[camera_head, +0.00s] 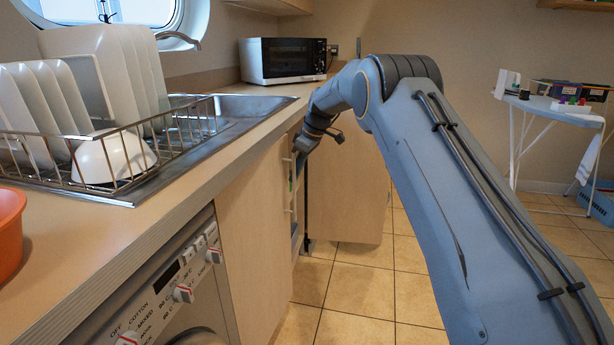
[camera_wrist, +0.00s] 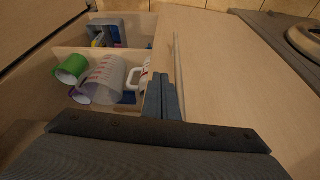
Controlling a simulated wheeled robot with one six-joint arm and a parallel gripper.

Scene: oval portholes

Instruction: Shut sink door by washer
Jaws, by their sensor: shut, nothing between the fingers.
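A light wood door panel (camera_head: 255,235) stands right beside the washer (camera_head: 175,290) under the sink counter, and looks about in line with the washer front. Beyond it, a second wood panel (camera_head: 345,190) juts out into the room, with an open gap between the two. In the wrist view my gripper (camera_wrist: 164,88) is shut and empty. It is beside a wide wood panel (camera_wrist: 225,75) with a thin pale bar. I cannot tell whether they touch, or which panel this is.
Open shelves (camera_wrist: 105,52) left of my gripper hold a green cup (camera_wrist: 71,69), a measuring jug (camera_wrist: 103,80) and a white mug (camera_wrist: 138,77). A dish rack (camera_head: 120,160) and microwave (camera_head: 283,60) stand on the counter.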

